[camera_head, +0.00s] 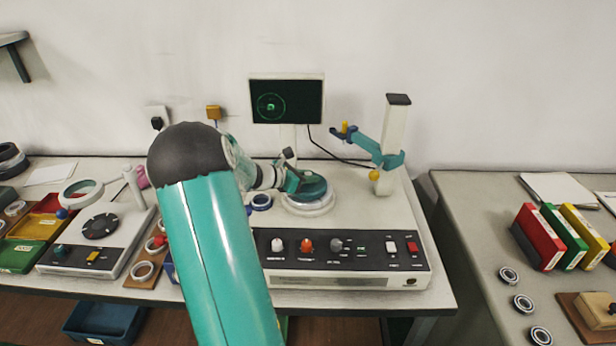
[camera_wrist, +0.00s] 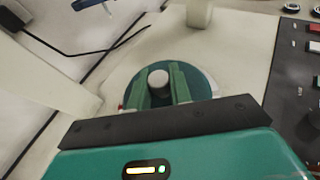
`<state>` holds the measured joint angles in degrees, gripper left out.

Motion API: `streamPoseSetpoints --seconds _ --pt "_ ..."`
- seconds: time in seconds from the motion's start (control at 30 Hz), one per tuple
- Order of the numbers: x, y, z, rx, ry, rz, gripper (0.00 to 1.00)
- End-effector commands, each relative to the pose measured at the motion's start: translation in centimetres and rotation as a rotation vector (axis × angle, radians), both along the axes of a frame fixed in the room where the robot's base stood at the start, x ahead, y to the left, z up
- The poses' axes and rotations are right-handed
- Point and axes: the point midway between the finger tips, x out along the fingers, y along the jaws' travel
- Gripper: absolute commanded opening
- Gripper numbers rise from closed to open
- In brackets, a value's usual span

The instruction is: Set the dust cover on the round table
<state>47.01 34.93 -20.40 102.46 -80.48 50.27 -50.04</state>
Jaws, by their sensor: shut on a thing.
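The dust cover (camera_head: 317,189) is a dark green disc with a pale grey knob. My gripper (camera_head: 294,184) is shut on that knob. In the wrist view the green fingers (camera_wrist: 159,88) stand on either side of the knob, with the cover (camera_wrist: 203,84) spread out beneath them. The round table (camera_head: 309,209) is a pale disc on the measuring machine, directly under the cover. The cover looks level and roughly centred over it. I cannot tell whether the two touch, and the cover hides most of the table's top.
A blue ring (camera_head: 261,201) lies left of the round table. A post (camera_head: 394,145) with a teal probe arm (camera_head: 372,148) stands to the right. A monitor (camera_head: 287,101) is behind, and a control panel (camera_head: 340,247) in front. Bearings and binders (camera_head: 553,236) are on the right bench.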

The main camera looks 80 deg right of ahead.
Motion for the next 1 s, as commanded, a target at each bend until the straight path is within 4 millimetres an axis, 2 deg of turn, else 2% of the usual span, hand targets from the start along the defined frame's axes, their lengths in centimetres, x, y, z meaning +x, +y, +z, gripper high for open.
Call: streamPoseSetpoints --seconds 0.37,0.4,0.5,0.83,1.0 --pt "0.0 0.0 0.0 -0.001 0.001 0.0 0.0" --pt "0.0 0.0 0.0 -0.001 0.001 0.0 0.28" --pt "0.0 0.0 0.0 -0.001 0.001 0.0 0.46" --pt "0.2 0.2 0.1 0.0 0.0 0.001 0.46" --pt "1.5 1.5 0.9 0.0 0.001 0.004 0.46"
